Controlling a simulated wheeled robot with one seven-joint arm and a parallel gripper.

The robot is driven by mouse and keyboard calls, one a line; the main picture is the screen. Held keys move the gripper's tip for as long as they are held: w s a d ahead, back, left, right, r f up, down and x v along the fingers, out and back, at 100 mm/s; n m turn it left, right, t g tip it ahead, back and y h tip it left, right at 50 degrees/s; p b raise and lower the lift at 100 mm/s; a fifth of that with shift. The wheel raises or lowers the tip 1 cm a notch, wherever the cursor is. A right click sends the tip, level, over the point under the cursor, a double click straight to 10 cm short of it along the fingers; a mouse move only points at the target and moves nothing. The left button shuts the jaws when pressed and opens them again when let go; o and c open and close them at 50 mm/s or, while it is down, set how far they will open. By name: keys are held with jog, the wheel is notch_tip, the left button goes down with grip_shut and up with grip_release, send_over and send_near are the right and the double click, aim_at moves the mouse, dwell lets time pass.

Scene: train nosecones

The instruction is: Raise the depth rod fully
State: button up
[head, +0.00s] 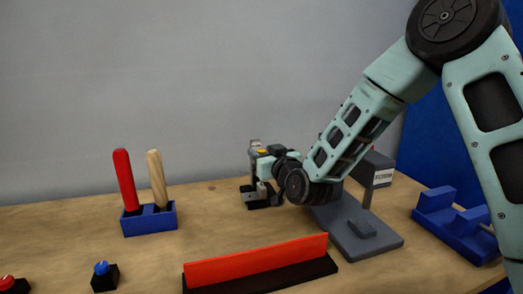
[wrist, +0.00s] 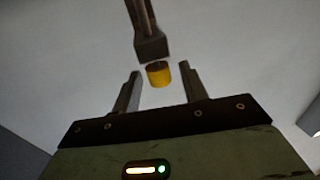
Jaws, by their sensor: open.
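In the wrist view a short yellow cylinder (wrist: 158,74) sits at the lower end of a dark grey bar (wrist: 149,42). My gripper (wrist: 161,69) is open, with one finger on each side of the yellow cylinder and a visible gap to both. In the head view a small yellow spot (head: 262,151) shows on a grey upright fixture (head: 254,147) beside my wrist. My arm's end hides part of this fixture. I cannot tell for certain which part is the depth rod.
A grey stand (head: 385,242) with a labelled box is partly behind my arm. A red bar (head: 255,264) lies in front, and a blue holder (head: 150,220) with red and wooden handles stands left. Blue blocks (head: 455,225) are at right. Knobs (head: 103,275) sit front left.

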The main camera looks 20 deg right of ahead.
jog(key=shift+w+a, duration=0.1)
jog(key=shift+w, duration=0.45)
grip_shut()
jog(key=shift+r+p, duration=0.4)
jog(key=shift+r, duration=1.05)
grip_release()
jog(key=shift+s, duration=0.15)
